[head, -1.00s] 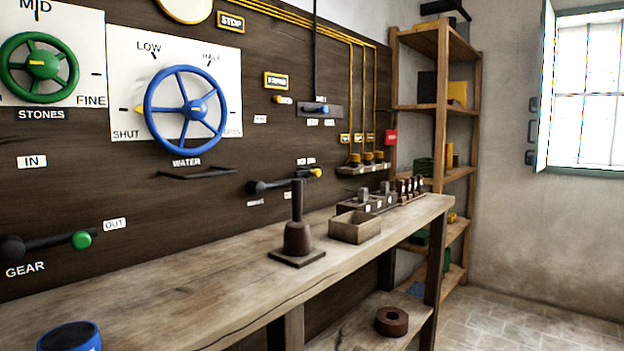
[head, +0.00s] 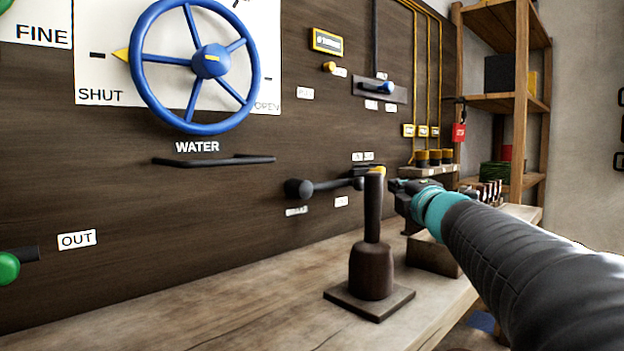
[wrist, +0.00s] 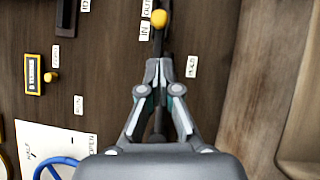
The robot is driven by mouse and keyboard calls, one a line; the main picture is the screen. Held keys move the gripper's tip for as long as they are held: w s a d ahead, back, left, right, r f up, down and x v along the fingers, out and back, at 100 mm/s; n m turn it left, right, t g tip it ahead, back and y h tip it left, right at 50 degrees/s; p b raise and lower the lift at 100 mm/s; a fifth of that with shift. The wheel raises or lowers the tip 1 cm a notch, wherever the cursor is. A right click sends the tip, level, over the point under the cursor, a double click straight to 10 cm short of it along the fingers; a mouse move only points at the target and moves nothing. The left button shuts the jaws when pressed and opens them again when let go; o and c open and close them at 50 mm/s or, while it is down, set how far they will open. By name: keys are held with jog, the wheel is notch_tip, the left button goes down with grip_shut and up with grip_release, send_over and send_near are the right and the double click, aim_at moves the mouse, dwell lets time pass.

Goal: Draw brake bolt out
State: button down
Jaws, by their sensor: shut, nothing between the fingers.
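A dark bar with a round black end (head: 298,188) runs along the panel to a yellow knob (head: 379,171). I take this knob as the brake bolt's. In the wrist view the yellow knob (wrist: 159,18) sits beside labels reading IN and OUT. In the head view a dark post and my gripper partly hide it. My gripper (wrist: 159,66) is shut and empty. Its fingertips are over the dark bar, just below the knob in the wrist picture. In the head view my gripper (head: 390,184) is right of the post; whether it touches the bar I cannot tell.
The dark bell-shaped piece with its upright post (head: 371,265) stands on the bench (head: 215,325), close left of my arm. A wooden box (head: 432,256) is behind my arm. A blue wheel (head: 158,105), a blue-knobbed lever (head: 388,88) and a small yellow knob (head: 329,67) are on the panel.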

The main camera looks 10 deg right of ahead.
jog(key=w+r, duration=0.1)
jog(key=w, duration=0.8)
jog(key=shift+w, duration=0.4)
jog(key=shift+w+r, duration=0.1)
